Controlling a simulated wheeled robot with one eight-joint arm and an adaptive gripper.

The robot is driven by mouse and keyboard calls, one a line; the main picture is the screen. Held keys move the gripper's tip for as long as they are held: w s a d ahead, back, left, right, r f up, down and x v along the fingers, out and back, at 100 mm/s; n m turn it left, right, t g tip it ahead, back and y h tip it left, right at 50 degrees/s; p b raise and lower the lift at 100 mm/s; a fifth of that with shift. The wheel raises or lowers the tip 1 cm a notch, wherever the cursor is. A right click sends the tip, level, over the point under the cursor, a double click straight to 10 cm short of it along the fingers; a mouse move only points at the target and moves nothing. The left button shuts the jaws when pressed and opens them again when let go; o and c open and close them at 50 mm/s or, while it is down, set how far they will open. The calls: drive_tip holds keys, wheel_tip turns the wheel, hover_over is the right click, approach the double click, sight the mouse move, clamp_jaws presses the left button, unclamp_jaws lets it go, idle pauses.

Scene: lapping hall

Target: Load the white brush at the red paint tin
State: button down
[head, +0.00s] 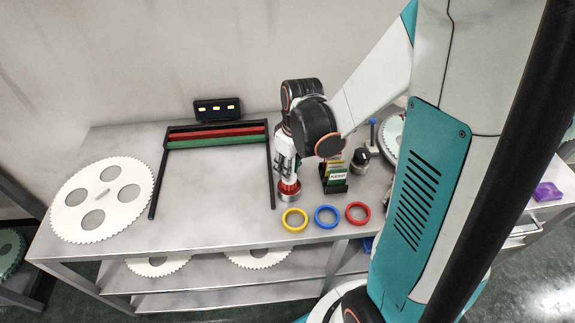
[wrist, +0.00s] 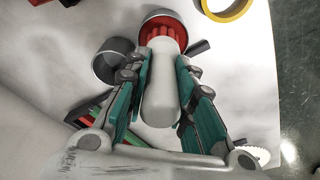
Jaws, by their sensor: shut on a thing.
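The white brush (wrist: 159,88) is between the two fingers of my gripper (wrist: 158,92) in the wrist view, with its handle toward the camera. Its far end meets the red of the red paint tin (wrist: 148,17), a round metal tin with red inside. In the head view the tin (head: 288,197) stands near the table's front edge, directly below my gripper (head: 287,164). The brush is upright or nearly so over the tin. The bristles are hidden, and I cannot tell how deep they reach.
A black frame with coloured bars (head: 216,134) and a toothed white disc (head: 103,198) lie left.

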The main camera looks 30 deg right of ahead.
drive_tip(key=shift+r+p, duration=2.4)
drive_tip(key=shift+r, duration=1)
drive_tip(key=shift+a+f, duration=0.1)
